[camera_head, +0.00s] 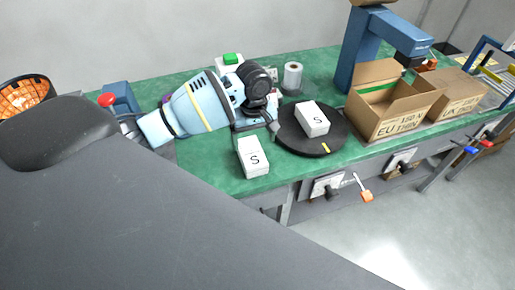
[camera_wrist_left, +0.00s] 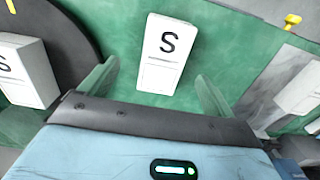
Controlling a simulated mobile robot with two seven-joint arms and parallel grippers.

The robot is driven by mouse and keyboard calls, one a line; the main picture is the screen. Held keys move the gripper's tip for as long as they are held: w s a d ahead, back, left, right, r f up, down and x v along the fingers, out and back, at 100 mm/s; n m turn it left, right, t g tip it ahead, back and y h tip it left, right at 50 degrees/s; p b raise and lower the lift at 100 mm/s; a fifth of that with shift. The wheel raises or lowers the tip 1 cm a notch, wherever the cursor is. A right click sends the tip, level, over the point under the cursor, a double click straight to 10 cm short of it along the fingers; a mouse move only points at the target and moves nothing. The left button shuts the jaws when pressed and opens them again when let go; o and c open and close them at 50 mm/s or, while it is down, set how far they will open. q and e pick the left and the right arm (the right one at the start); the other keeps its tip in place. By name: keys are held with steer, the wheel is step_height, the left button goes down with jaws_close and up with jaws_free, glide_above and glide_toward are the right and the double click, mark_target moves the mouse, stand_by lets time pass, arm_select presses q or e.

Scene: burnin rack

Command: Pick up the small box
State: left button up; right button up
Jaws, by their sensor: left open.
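A small white box marked S (camera_head: 252,158) lies on the green bench top near its front edge. A second white box marked S (camera_head: 312,118) lies on a round black turntable (camera_head: 325,147) to its right. My left gripper (camera_head: 257,126) is open and empty, just behind the first box in the head view. In the left wrist view, the first box (camera_wrist_left: 167,53) lies ahead of the open left fingers (camera_wrist_left: 157,72), roughly centred between them. The turntable box (camera_wrist_left: 25,72) shows at the left there. My right gripper is not in view.
An open cardboard box (camera_head: 385,104) and another carton (camera_head: 457,92) stand right of the turntable. A white roll (camera_head: 292,77) and a white box with a green top (camera_head: 230,62) stand behind the gripper. A blue post (camera_head: 362,50) rises at the back.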

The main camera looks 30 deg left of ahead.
mark_target(251, 151)
arm_select(q)
steer(key=shift+s, duration=0.1)
steer(key=shift+s+a+f, duration=0.1)
steer(key=shift+s+f, duration=0.15)
steer(key=shift+f, duration=0.8)
steer(key=shift+w+f, duration=0.1)
steer(key=shift+f, duration=0.15)
steer(key=shift+a+f, duration=0.1)
steer(key=shift+f, duration=0.1)
steer(key=f, duration=0.2)
steer(key=a+f+b, duration=0.1)
steer(key=shift+w+f, duration=0.2)
steer(key=shift+w, duration=0.05)
steer(key=shift+f, duration=0.65)
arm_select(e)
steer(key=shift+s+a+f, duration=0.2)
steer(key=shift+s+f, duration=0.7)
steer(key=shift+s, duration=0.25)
